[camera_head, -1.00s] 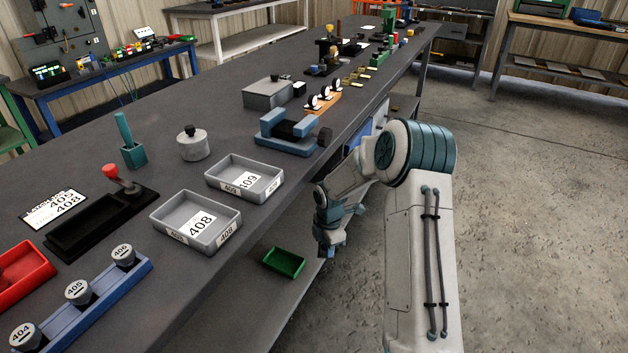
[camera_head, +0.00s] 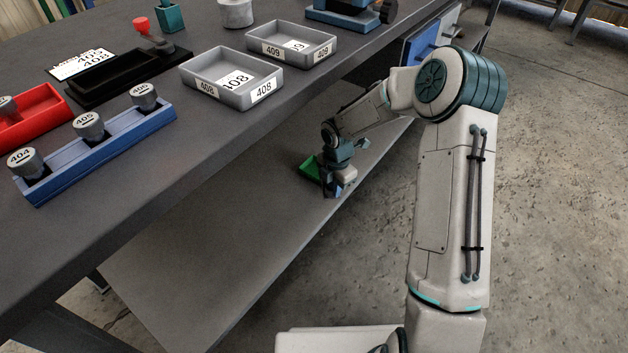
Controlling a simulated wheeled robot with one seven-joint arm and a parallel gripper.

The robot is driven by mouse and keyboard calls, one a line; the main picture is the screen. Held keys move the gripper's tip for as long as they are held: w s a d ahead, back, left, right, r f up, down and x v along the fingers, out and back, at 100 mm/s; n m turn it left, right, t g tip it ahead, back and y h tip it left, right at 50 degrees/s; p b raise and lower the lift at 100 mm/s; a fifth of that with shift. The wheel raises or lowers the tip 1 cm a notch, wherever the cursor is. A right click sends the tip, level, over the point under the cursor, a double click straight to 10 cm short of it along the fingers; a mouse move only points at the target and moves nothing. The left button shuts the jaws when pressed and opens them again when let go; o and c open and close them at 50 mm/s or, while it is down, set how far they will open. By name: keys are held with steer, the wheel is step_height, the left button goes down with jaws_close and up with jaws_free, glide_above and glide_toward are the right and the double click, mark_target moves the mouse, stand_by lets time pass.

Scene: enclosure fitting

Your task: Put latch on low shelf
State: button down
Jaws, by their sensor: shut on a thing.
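My gripper (camera_head: 336,188) points down beside the bench, low over the outer edge of the grey low shelf (camera_head: 215,262). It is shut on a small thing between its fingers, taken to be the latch. The fingers and wrist mostly hide it, so its shape cannot be made out. I cannot tell whether the held thing touches the shelf. A small green tray (camera_head: 309,169) sits on the low shelf just left of my gripper, partly hidden by it.
The bench top (camera_head: 225,140) overhangs the shelf. On it are grey trays marked 408 (camera_head: 222,95) and 409 (camera_head: 268,58), a blue rack (camera_head: 105,155) with knobs 404 to 406, and a red tray (camera_head: 35,118). The shelf's near part is bare.

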steer(key=w+a+f+b, duration=0.1)
steer(key=a+f, duration=0.1)
steer(key=w+a+f+b, duration=0.1)
steer(key=a, duration=0.2)
steer(key=w+a+f+b, duration=0.1)
steer(key=a+f, duration=0.1)
steer(key=a, duration=0.1)
steer(key=shift+w+a+f+b, duration=0.15)
steer(key=shift+a+f+b, duration=0.1)
steer(key=shift+f+b, duration=1.2)
steer(key=shift+f, duration=0.8)
steer(key=shift+f, duration=0.15)
steer(key=c, duration=1.5)
jaws_free()
steer(key=shift+c, duration=0.2)
step_height(320, 180, up, 8)
steer(key=p, duration=0.3)
steer(key=shift+p, duration=0.35)
